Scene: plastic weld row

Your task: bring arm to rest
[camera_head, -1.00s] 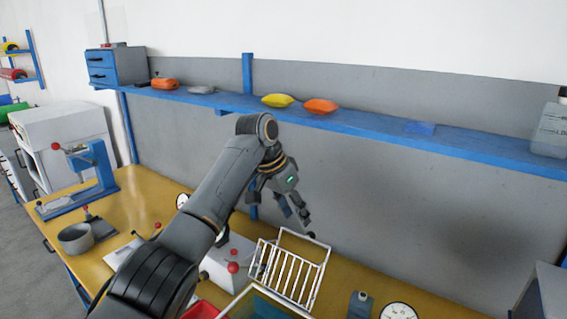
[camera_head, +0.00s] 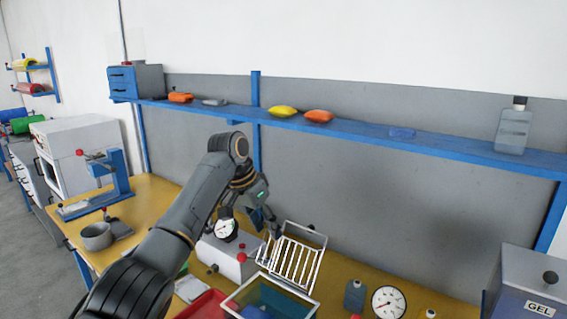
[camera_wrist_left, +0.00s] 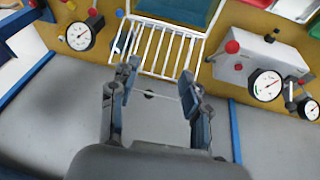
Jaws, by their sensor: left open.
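My left arm comes in from the lower left in the head view. Its gripper (camera_head: 268,222) hangs just behind and left of a white wire rack (camera_head: 293,258), above the yellow bench. In the left wrist view the two fingers of the gripper (camera_wrist_left: 155,90) are spread with nothing between them. The wire rack also shows in that view (camera_wrist_left: 165,48), beyond the fingertips. My right gripper is in neither view.
A blue shelf (camera_head: 370,133) with yellow (camera_head: 283,111) and orange (camera_head: 318,116) pouches runs along the grey wall behind the arm. A red-knobbed box (camera_head: 228,256), a dial gauge (camera_head: 388,302) and a GEL box (camera_head: 535,285) stand on the bench (camera_head: 160,195).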

